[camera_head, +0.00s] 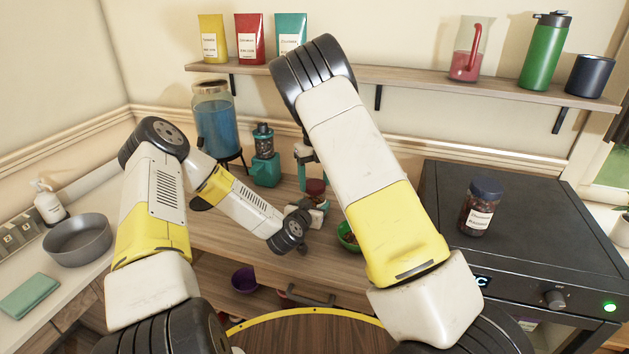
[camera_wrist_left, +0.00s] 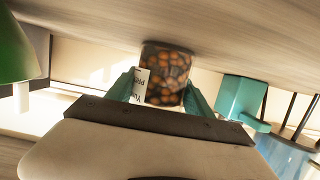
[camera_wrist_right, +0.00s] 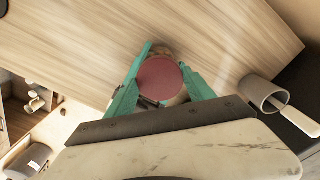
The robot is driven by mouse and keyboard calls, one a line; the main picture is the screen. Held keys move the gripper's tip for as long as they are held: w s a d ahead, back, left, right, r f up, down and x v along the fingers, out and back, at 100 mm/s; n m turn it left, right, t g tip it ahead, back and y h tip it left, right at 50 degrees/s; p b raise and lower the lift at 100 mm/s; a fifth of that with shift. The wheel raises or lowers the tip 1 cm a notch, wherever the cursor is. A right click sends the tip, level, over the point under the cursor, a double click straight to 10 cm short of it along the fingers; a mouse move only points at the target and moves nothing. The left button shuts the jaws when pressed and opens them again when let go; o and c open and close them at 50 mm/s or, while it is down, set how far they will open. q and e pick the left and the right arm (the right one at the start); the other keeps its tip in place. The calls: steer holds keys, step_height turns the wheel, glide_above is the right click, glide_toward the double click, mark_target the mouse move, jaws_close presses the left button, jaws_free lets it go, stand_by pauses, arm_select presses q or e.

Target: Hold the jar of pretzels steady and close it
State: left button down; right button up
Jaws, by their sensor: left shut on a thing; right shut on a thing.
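The jar of pretzels (camera_wrist_left: 167,72), clear with brown contents and a white label, stands on the wooden counter. My left gripper (camera_wrist_left: 160,80) is shut on its sides. In the right wrist view a round dark-red lid (camera_wrist_right: 160,80) sits between the teal fingers of my right gripper (camera_wrist_right: 166,62), which is shut on it from above. The lid is over the jar, part of which shows just behind it. In the head view the lid (camera_head: 315,186) is small and partly hidden by my arm. I cannot tell whether the lid is seated or threaded on the rim.
A teal blender (camera_head: 264,165) and a blue drink dispenser (camera_head: 215,125) stand at the back left. A blue-lidded jar (camera_head: 480,207) is on the black stove (camera_head: 540,240). A shelf (camera_head: 400,78) runs above.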

steer(key=shift+m, duration=0.7)
steer(key=o, duration=1.3)
steer(key=shift+r, duration=0.1)
steer(key=shift+r, duration=2.2)
steer(key=shift+c, duration=0.4)
